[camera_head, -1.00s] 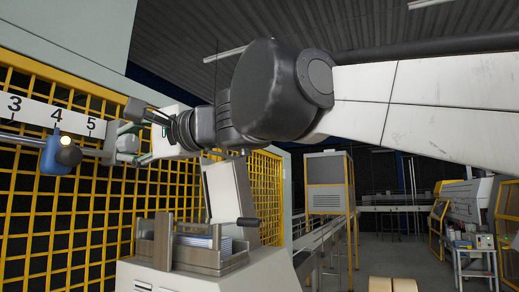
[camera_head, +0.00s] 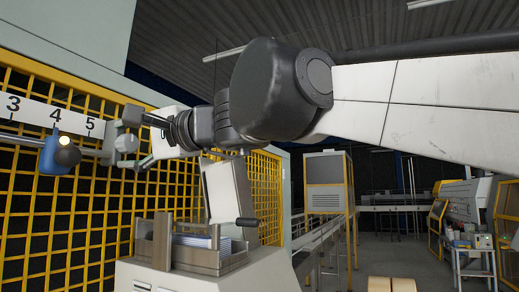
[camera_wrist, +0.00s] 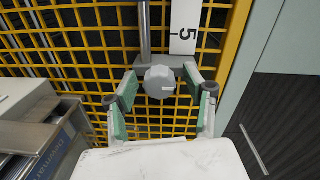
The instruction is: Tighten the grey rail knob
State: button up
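The grey rail knob (camera_wrist: 159,82) is a lobed grey knob on the bracket at the rail's end, below the number 5. It also shows in the head view (camera_head: 126,143). My gripper (camera_wrist: 160,76) is open, with one green-padded finger on each side of the knob. In the wrist view gaps show between the pads and the knob, so neither finger appears to touch it. In the head view my gripper (camera_head: 129,139) has one finger above and one below the knob. Whether the knob is loose or tight cannot be seen.
A white number scale (camera_head: 50,117) runs above the rail. A blue slide block (camera_head: 55,157) with a black knob sits on the rail to the left. Yellow mesh guarding (camera_head: 85,215) stands behind. A metal tray unit (camera_head: 205,258) with a tilted panel stands below my arm.

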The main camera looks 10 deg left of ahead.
jog(key=v, duration=1.2)
dwell(0.5)
